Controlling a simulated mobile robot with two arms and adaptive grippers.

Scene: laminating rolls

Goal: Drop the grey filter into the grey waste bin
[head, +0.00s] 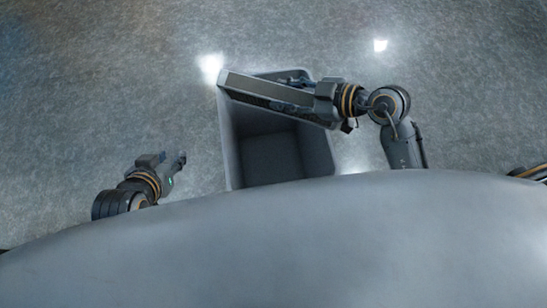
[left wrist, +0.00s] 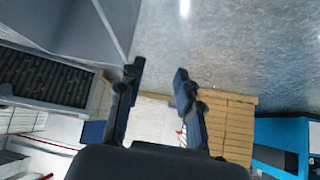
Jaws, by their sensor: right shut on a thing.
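The grey waste bin (head: 316,150) stands on the floor, its open top and empty-looking inside facing me. My right gripper (head: 322,98) is shut on one end of the grey filter (head: 262,92), a long flat framed panel. The filter lies slantwise over the far part of the bin's opening, with its far end near the bin's left corner. In the left wrist view the filter (left wrist: 45,80) shows its dark pleated face, beside the bin's grey wall (left wrist: 85,28). My left gripper (head: 178,160) is left of the bin, empty, its fingers (left wrist: 158,72) apart.
Speckled grey floor (head: 120,60) lies clear around the bin. The left wrist view also shows a slatted wooden thing (left wrist: 232,125) and a blue object (left wrist: 278,133) at the right. A large smooth grey surface fills the bottom of the head view.

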